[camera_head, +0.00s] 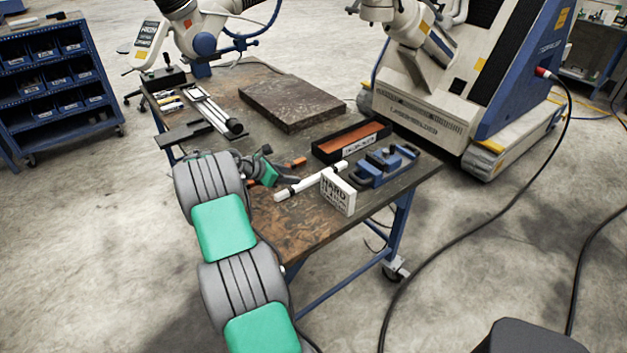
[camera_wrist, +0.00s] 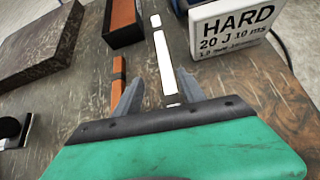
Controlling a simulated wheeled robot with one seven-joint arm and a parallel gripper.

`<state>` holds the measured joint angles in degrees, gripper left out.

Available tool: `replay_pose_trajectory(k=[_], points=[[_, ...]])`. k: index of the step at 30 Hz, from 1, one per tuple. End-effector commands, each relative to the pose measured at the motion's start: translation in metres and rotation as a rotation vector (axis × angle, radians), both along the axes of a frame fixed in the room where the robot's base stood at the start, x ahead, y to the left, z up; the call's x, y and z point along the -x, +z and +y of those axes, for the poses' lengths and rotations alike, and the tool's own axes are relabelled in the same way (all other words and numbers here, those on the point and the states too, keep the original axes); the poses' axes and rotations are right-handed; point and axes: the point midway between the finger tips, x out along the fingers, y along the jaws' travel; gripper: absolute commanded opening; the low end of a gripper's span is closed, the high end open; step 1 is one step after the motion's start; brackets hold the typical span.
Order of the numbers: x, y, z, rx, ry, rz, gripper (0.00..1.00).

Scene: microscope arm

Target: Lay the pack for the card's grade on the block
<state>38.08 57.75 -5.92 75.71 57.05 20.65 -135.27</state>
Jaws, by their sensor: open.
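The white card (camera_head: 338,192) stands on the table's right part; in the wrist view the card (camera_wrist: 232,25) reads "HARD 20 J 10 ms", with a smaller line below. A white stick with dark bands (camera_head: 305,182) lies left of it. An orange stick (camera_head: 298,162) lies behind, partly hidden by my gripper (camera_head: 274,176). In the wrist view my gripper (camera_wrist: 160,88) is open and empty, its fingers either side of the white stick (camera_wrist: 163,60); the orange stick (camera_wrist: 118,72) is outside the left finger. A dark, flat block (camera_head: 292,102) lies toward the back.
A black tray with an orange inside (camera_head: 350,138) and a blue fixture (camera_head: 385,163) stand at the table's right. White-and-black rods (camera_head: 213,110) lie at the left. A large white-and-blue machine (camera_head: 470,90) stands behind the table. The front table corner is bare.

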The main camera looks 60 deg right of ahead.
Motion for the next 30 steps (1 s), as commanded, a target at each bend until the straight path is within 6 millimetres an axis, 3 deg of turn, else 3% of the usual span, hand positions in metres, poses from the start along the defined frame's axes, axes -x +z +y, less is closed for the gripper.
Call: replay_pose_trajectory(k=[3, 17, 25, 30], points=[[0.017, -0.011, -0.016, -0.003, 0.008, 0.08, 0.47], [0.044, -0.049, -0.068, -0.007, 0.009, 0.085, 0.47], [0.044, -0.052, -0.071, -0.006, 0.013, 0.084, 0.46], [0.044, -0.052, -0.071, -0.006, 0.012, 0.083, 0.33]])
